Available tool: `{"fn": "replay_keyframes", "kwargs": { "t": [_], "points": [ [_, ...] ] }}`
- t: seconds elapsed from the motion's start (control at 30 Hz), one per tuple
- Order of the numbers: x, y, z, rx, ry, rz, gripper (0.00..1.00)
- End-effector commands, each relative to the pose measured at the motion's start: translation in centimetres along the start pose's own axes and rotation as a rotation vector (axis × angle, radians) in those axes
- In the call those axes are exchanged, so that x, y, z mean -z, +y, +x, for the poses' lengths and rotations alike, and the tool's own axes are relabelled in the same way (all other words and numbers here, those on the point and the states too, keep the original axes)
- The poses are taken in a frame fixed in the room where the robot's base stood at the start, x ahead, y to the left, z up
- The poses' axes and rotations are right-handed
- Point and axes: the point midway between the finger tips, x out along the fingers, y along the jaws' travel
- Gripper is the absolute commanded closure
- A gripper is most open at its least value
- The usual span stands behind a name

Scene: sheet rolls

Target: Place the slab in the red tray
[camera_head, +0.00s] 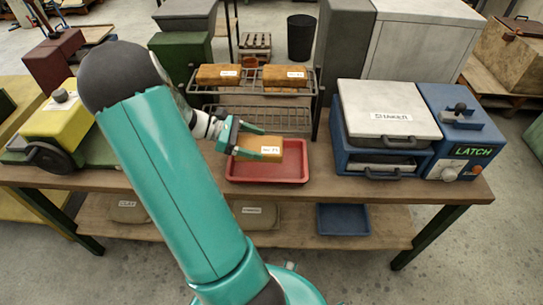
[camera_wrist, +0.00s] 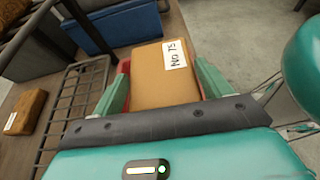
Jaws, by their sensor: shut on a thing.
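The slab (camera_head: 258,149) is an orange-brown block with a white label. My gripper (camera_head: 252,139) is shut on it, with one finger on each side, and it is over the red tray (camera_head: 267,178). In the wrist view the slab (camera_wrist: 160,80) lies between the two green fingers of my gripper (camera_wrist: 160,92), and its label reads "No 75". The red tray (camera_wrist: 122,68) shows only in part behind the slab there. I cannot tell whether the slab touches the tray floor.
A wire rack (camera_head: 265,117) behind the tray holds two similar slabs (camera_head: 218,75) (camera_head: 285,76) on top. A blue press (camera_head: 385,130) with a latch box stands to the right. A yellow machine (camera_head: 58,117) stands at the left. A blue tray (camera_head: 343,219) is on the lower shelf.

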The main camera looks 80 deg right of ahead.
Motion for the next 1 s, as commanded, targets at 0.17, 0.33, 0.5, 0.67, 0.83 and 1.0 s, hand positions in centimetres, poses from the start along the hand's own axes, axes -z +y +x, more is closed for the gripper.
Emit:
{"fn": "replay_keyframes", "kwargs": {
  "t": [0.17, 0.33, 0.5, 0.67, 0.83, 1.0],
  "points": [
    [1.6, 1.5, 3.8, 0.006, -0.004, -0.001, 0.58],
    [3.0, 2.5, 5.9, 0.003, -0.002, 0.001, 0.58],
    [3.6, 3.0, 6.8, 0.002, -0.002, 0.001, 0.58],
    [5.7, 3.1, 8.0, 0.002, -0.003, -0.002, 0.58],
    [6.7, 3.1, 8.4, 0.001, 0.0, 0.002, 0.58],
    [6.8, 3.1, 8.4, 0.001, 0.002, 0.0, 0.15]
  ]
}}
